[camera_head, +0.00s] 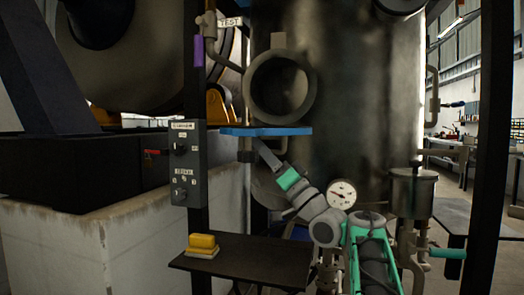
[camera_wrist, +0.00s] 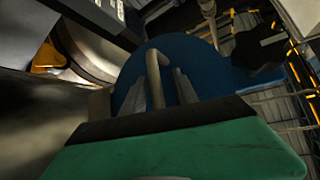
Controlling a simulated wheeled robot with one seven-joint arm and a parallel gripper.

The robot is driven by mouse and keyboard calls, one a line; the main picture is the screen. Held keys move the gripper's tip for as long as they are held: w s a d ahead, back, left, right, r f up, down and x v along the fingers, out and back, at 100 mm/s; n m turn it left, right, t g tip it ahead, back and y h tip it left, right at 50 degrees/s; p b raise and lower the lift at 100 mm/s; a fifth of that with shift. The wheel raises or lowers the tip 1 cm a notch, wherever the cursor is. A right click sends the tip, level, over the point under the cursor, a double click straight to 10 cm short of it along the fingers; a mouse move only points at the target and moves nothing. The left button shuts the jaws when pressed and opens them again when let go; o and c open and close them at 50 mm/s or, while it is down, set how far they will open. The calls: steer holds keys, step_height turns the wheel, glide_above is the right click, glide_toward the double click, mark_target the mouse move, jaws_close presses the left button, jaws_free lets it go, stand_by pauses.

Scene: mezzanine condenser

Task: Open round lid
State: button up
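The round lid (camera_head: 265,131) is blue and shows edge-on in the head view as a flat, level slab just below the round port of the dark tank. In the wrist view the blue lid (camera_wrist: 203,62) fills the middle, with a bent beige handle (camera_wrist: 155,80) in front of it. My gripper (camera_head: 262,148) is just under the lid in the head view. In the wrist view my gripper's grey fingers (camera_wrist: 160,90) stand apart, with the handle seen between them and a visible gap on the right. Contact with the handle is not clear.
The port (camera_head: 280,85) above the lid looks open and dark. A control box (camera_head: 187,163) is on a black post to the left. A small shelf (camera_head: 245,262) with a yellow block (camera_head: 203,243) is below. A pressure gauge (camera_head: 342,195) and pipes are close on the right.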

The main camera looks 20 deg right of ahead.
steer(key=v, duration=0.8)
steer(key=shift+b, duration=0.3)
steer(key=shift+r, duration=0.15)
steer(key=w+a+r+g+h+p, duration=0.2)
steer(key=w+a+g+h+p, duration=0.4)
steer(key=a+p, duration=0.6)
steer(key=a+f+g+h+p, duration=0.1)
steer(key=a+f+g+p, duration=0.3)
steer(key=p, duration=0.5)
steer(key=s+f+g+h+p, duration=0.3)
steer(key=s+f+g+p, duration=0.2)
steer(key=s, duration=0.8)
steer(key=s+a+f+g+h+p, duration=0.1)
steer(key=s+f+g+p, duration=0.3)
steer(key=s+p, duration=0.5)
steer(key=s+f+h, duration=0.1)
steer(key=s, duration=0.4)
steer(key=shift+s+a+f+g+h, duration=0.2)
steer(key=shift+s+f+g+h, duration=0.1)
steer(key=shift+g+h, duration=0.1)
